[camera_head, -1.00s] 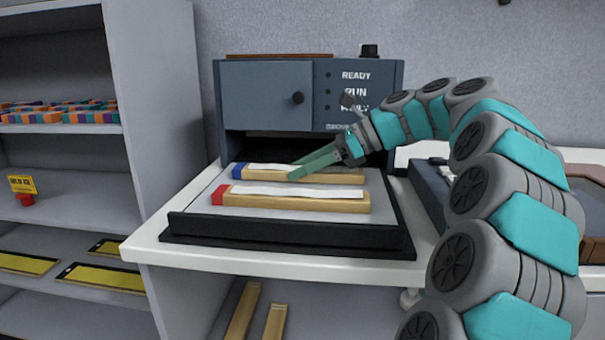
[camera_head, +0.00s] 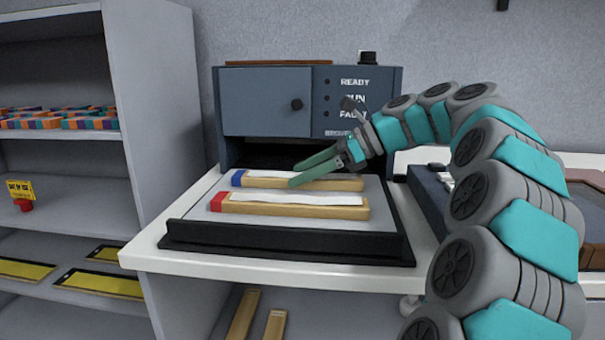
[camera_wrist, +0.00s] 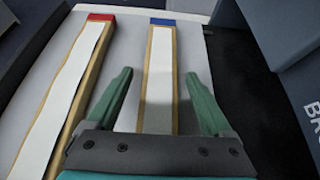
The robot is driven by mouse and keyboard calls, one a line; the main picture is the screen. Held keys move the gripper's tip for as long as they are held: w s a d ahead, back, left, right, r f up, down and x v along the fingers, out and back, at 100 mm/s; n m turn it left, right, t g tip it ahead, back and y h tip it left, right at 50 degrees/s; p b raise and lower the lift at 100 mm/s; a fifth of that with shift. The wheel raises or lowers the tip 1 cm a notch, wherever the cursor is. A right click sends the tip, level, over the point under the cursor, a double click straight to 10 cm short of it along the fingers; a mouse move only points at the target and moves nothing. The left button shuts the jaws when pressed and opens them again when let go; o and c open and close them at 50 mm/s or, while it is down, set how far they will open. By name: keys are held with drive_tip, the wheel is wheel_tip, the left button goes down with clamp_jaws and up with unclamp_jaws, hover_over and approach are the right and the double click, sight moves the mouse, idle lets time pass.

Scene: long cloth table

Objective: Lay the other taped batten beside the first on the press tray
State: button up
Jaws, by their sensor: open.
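Two wooden battens with white tape along their tops lie side by side on the press tray (camera_head: 196,220), with a gap between them. The red-ended batten (camera_head: 290,205) is nearer the front edge. The blue-ended batten (camera_head: 338,183) lies behind it, toward the press opening. My gripper (camera_head: 304,172) is open and empty above the blue-ended batten. In the wrist view, my gripper's fingers (camera_wrist: 157,92) are spread on either side of the blue-ended batten (camera_wrist: 160,70), apart from it. The red-ended batten (camera_wrist: 72,85) is to the left there.
The blue-grey press (camera_head: 265,100) stands behind the tray, its dark opening just beyond the battens. Shelves (camera_head: 70,180) with coloured blocks and yellow-faced panels stand left. More wooden strips (camera_head: 274,325) lean below the worktop (camera_head: 150,240).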

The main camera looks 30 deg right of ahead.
sight(336, 178)
drive_tip(key=v, duration=0.6)
drive_tip(key=shift+s+d+r+p, duration=0.15)
drive_tip(key=shift+d+r+p, duration=0.1)
drive_tip(key=shift+p, duration=0.15)
drive_tip(key=shift+s+d, duration=0.15)
